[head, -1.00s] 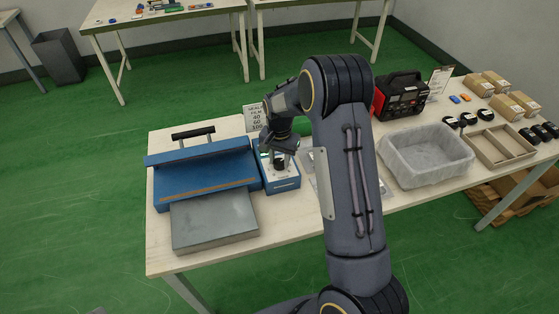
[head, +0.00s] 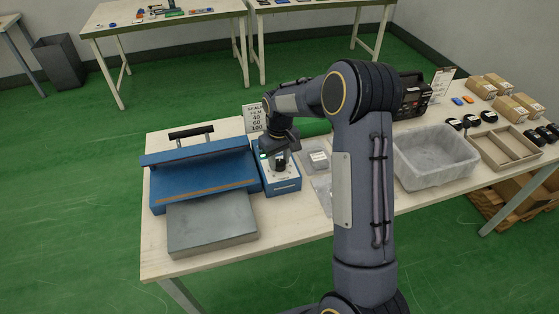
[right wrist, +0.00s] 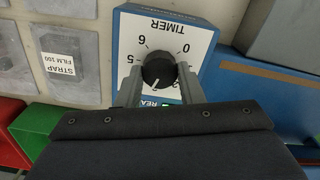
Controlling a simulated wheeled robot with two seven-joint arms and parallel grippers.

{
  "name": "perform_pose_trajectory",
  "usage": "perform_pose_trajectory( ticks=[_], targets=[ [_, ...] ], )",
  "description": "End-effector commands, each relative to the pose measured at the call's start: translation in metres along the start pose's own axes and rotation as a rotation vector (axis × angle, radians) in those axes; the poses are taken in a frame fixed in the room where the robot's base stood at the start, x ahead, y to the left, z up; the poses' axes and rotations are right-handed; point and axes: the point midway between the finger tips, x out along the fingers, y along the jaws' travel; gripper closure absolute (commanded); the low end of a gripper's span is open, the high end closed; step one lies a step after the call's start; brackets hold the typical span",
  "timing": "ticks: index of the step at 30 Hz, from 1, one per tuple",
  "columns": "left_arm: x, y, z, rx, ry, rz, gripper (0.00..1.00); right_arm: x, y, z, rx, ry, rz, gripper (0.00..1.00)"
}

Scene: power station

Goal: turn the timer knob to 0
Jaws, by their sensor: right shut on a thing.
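The blue timer box (head: 281,185) stands on the table beside the blue sealer. In the right wrist view, its white dial plate (right wrist: 165,29) reads TIMER upside down, with 6 and 0 above the knob and 5 at its left. The black timer knob (right wrist: 160,68) has a white mark pointing down and slightly left in that picture, away from the 0. The number at the mark is not clear. My right gripper (right wrist: 160,78) is shut on the knob, one finger on each side. In the head view, the right gripper (head: 279,153) hides part of the dial.
The blue sealer (head: 200,172) with a grey plate (head: 212,222) stands left of the box. A sign (head: 255,118) stands behind it. Flat packs (head: 318,160) lie to the right, then a grey bin (head: 432,158) and a wooden tray (head: 505,148).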

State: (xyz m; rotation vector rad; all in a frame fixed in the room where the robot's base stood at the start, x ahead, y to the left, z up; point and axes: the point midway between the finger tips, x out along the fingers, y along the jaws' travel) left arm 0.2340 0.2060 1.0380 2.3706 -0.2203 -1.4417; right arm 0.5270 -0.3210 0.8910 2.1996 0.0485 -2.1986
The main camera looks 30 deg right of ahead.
Motion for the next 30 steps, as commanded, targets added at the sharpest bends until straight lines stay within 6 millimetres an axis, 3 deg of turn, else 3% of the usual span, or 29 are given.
perform_pose_trajectory(
  ticks=[30],
  targets=[
    [0.0049,-0.0023,0.0025,0.000,0.000,0.000,0.35,0.0005,0.0003,0.0013,-0.963,-0.004,-0.002,0.89]
  ],
)
